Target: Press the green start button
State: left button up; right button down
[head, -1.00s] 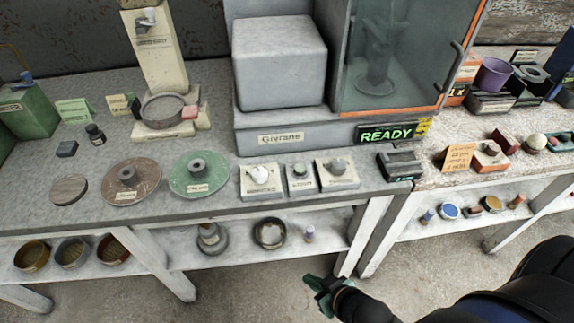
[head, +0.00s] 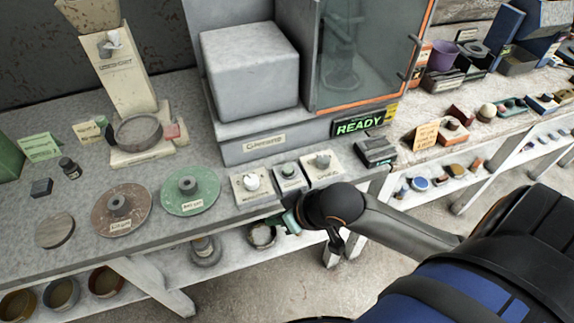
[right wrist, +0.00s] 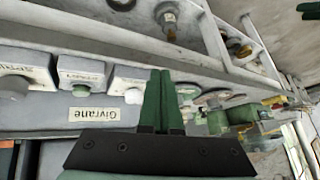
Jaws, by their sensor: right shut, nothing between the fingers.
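My right gripper (head: 290,222) is in front of the bench edge, a little below and apart from the button. In the right wrist view, which is upside down, its green fingers (right wrist: 160,100) are together and empty.
The Givrane machine (head: 252,146) stands behind the button, with a lit READY display (head: 360,123). Green (head: 190,204) and brown (head: 112,222) discs lie to the left, and a dark device (head: 375,150) stands to the right. A lower shelf (head: 225,262) holds several small items.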

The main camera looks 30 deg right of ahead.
jog(key=w+d+r+m+t, duration=0.1)
jog(key=w+d+r+m, duration=0.5)
jog(key=w+d+r, duration=0.3)
jog(key=w+d, duration=0.2)
jog(key=shift+d+r+t, duration=0.3)
jog(key=shift+t, duration=0.1)
jog(key=b, duration=0.5)
send_over(291, 172)
notch_tip(291, 172, down, 7)
jog(key=shift+d+f, duration=0.1)
jog(key=shift+f+b, duration=0.3)
jog(key=shift+f, duration=0.5)
